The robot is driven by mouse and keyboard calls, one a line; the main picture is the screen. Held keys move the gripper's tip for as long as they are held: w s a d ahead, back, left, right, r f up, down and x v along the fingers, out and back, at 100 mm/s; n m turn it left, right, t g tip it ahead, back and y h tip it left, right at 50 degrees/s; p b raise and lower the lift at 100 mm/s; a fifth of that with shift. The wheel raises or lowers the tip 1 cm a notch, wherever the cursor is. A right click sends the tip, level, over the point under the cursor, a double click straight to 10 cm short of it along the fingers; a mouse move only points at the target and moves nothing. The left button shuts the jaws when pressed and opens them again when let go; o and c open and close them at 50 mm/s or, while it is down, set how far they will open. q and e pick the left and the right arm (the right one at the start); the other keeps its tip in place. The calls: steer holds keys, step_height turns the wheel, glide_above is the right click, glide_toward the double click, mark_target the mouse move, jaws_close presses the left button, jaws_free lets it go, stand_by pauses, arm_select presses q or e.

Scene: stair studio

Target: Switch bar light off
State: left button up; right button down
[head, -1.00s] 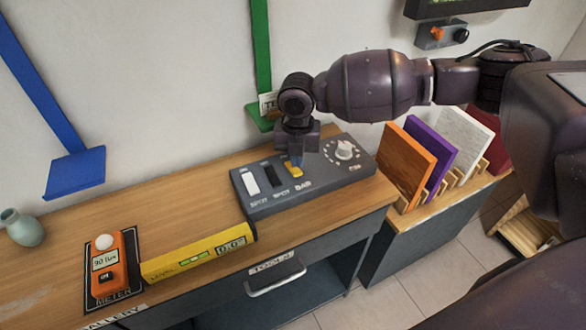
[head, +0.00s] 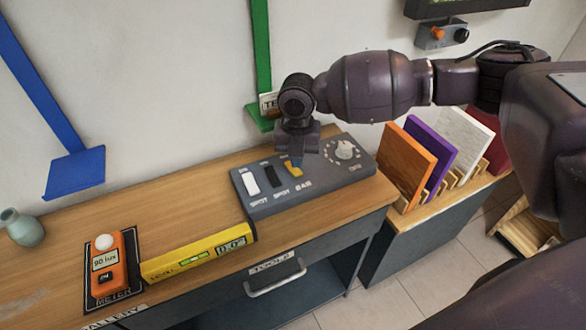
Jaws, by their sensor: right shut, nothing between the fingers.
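The grey control box (head: 318,191) lies on the wooden desk. It carries a white switch (head: 251,182) and a dark switch (head: 273,176), both over SPOT labels, a yellow switch (head: 292,170) over the BAR label, and a white round knob (head: 345,149). My right gripper (head: 296,163) is shut and empty, pointing down at the yellow switch. Its fingertips are at the switch's far end and hide part of it; I cannot tell whether they touch it. My left gripper is out of view.
A yellow level (head: 198,253) and an orange meter reading 90 lux (head: 107,262) lie on the desk to the left. Coloured panels (head: 407,160) stand in a rack at the right. A green post (head: 262,70) and a blue one (head: 38,90) are behind.

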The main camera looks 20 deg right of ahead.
mark_target(297, 172)
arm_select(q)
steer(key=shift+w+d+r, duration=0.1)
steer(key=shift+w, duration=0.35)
arm_select(e)
steer(key=shift+f, duration=0.3)
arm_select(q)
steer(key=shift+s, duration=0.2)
arm_select(e)
steer(key=shift+f, duration=0.2)
steer(key=shift+s+f, duration=0.1)
steer(key=shift+r+p, duration=0.5)
steer(key=shift+r, duration=0.65)
steer(key=shift+r+p, duration=0.65)
steer(key=shift+r, duration=0.5)
steer(key=shift+r+p, duration=0.5)
steer(key=shift+r, duration=0.3)
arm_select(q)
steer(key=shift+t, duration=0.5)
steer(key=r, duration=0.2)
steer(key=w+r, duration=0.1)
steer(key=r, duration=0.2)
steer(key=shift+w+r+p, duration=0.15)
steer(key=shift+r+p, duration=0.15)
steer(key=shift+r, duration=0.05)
arm_select(e)
steer(key=shift+r, duration=0.4)
